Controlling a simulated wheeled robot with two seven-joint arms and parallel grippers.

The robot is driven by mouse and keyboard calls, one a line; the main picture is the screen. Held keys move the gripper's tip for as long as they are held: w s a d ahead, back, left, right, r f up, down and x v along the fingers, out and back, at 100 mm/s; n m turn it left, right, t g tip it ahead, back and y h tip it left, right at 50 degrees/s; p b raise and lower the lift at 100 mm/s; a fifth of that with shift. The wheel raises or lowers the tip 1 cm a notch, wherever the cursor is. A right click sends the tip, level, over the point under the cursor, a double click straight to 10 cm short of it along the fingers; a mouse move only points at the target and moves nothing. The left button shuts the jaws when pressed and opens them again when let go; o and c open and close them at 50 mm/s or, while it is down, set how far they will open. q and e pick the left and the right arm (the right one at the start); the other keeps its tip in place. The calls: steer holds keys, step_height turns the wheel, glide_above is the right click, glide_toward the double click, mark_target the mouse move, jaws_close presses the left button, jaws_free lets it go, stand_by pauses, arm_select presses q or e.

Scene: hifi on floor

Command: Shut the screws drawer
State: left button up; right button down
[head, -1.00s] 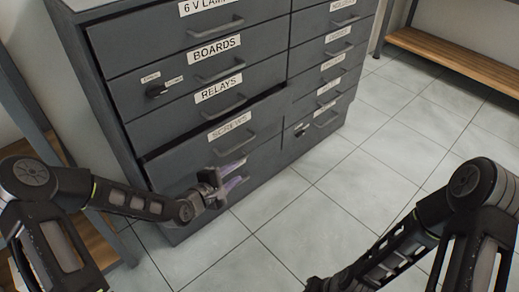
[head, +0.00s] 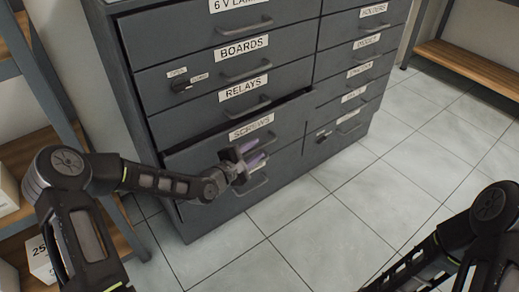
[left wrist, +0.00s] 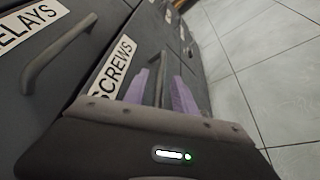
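The screws drawer (head: 200,153), in the left column of a dark grey cabinet, stands slightly out, with a dark gap along its top edge. Its label also shows in the left wrist view (left wrist: 113,68). My left gripper (head: 258,160) is in front of the drawer's lower front, below the label. In the left wrist view its two purple fingers (left wrist: 160,92) are apart, with a dark handle-like bar showing between them. I cannot tell whether they touch the drawer. My right arm is at the lower right of the head view; its gripper is out of view.
The relays drawer (head: 207,113) and boards drawer (head: 222,69) above are shut. A shelf with boxes (head: 40,262) stands at left, a wooden bench (head: 475,68) at the back right. The tiled floor (head: 350,215) is clear.

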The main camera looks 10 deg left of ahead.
arm_select(q)
steer(key=shift+b+x, duration=0.3)
steer(key=shift+x, duration=1.2)
steer(key=shift+c, duration=0.5)
jaws_close()
steer(key=shift+f, duration=0.1)
